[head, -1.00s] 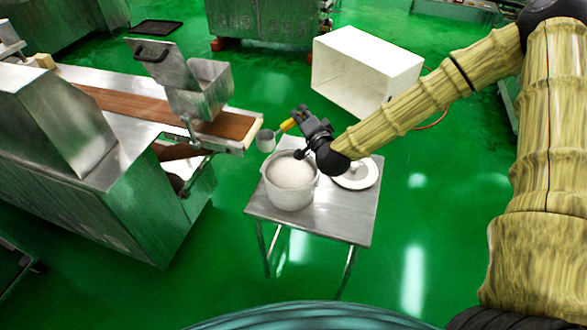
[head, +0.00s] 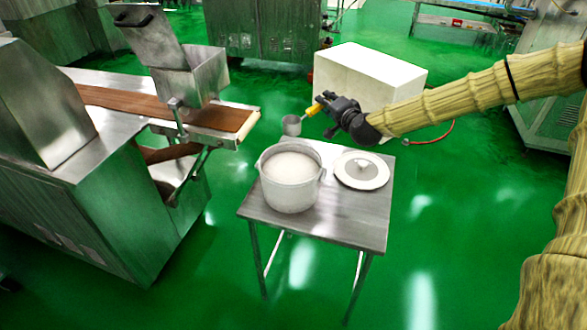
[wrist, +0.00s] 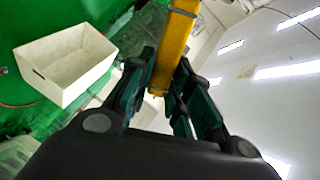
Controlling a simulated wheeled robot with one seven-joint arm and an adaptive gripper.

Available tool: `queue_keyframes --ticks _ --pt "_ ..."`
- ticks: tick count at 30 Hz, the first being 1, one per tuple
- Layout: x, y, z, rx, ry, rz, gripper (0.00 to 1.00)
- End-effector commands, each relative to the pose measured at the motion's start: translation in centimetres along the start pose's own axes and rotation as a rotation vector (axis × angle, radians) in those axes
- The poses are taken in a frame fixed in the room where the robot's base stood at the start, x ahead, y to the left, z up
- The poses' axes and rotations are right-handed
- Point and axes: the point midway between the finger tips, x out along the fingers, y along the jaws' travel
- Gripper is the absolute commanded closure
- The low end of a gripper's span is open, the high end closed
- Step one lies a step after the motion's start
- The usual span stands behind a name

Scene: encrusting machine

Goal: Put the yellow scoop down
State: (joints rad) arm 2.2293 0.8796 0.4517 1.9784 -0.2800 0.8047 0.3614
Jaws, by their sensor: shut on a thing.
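The yellow scoop has a yellow handle (head: 315,109) and a grey metal cup (head: 292,125). My gripper (head: 325,102) is shut on the handle and holds the scoop in the air, above and behind the pot in the head view. In the wrist view the yellow handle (wrist: 174,50) runs between the fingers of my gripper (wrist: 168,75); the cup is out of that view. A pot (head: 291,196) filled with white stuff stands open on a small metal table (head: 345,222). Its round white lid (head: 347,179) lies to the right of it.
A white bin (head: 365,80) stands on the green floor behind the table and also shows in the wrist view (wrist: 62,75). A machine with a brown conveyor belt (head: 215,117) and a metal hopper (head: 190,80) stands at the left. The table's front part is bare.

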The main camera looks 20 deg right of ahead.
Motion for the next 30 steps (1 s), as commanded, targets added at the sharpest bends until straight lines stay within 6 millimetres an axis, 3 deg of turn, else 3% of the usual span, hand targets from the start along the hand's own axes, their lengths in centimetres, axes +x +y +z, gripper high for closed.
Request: queue_keyframes --ticks 15,23,30 --pt "1.1 5.6 2.4 0.001 -0.001 0.0 1.0" --pt "1.4 6.7 2.9 0.001 -0.001 -0.001 1.0" --pt "1.8 9.2 4.0 0.002 -0.001 0.001 1.0"
